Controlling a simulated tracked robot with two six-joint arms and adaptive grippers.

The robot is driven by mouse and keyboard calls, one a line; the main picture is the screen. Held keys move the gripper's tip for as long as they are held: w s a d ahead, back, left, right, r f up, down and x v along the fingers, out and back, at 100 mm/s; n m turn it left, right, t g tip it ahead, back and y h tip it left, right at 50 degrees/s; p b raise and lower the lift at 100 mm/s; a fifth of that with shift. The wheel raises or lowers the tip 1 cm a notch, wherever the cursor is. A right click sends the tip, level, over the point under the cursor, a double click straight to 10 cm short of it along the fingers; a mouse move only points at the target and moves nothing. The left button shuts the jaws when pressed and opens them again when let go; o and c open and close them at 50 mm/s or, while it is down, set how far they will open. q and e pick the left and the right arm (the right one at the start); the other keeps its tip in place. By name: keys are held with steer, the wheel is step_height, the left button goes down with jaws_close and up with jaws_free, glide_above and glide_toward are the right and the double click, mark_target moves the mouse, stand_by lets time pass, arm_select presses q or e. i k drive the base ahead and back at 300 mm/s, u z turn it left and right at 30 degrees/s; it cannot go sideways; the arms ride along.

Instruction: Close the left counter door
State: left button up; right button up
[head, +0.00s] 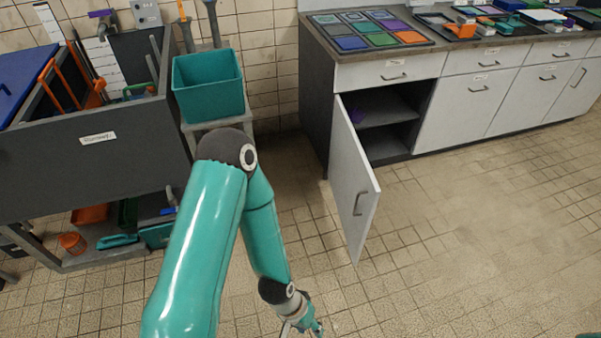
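The left counter door (350,185) is a white panel with a dark handle (357,203). It stands wide open, swung out from the left end of the counter (316,95), so the dark shelves (385,112) inside show. My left gripper (308,329) is at the bottom edge of the head view, low over the floor, in front of the door and a little to its left, apart from it. Its fingers are small and partly cut off, so I cannot tell if they are open. My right gripper is not in view.
A teal bin (208,85) sits on a grey stand between cart and counter. The other counter doors (468,108) are shut. Tiled floor (470,240) right of the open door is clear.

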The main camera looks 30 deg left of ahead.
mark_target(356, 192)
steer(key=u, duration=0.6)
steer(key=i, duration=1.55)
steer(key=z, duration=0.1)
steer(key=k, duration=0.55)
steer(key=z, duration=0.55)
steer(key=i, duration=0.2)
steer(key=z, duration=0.1)
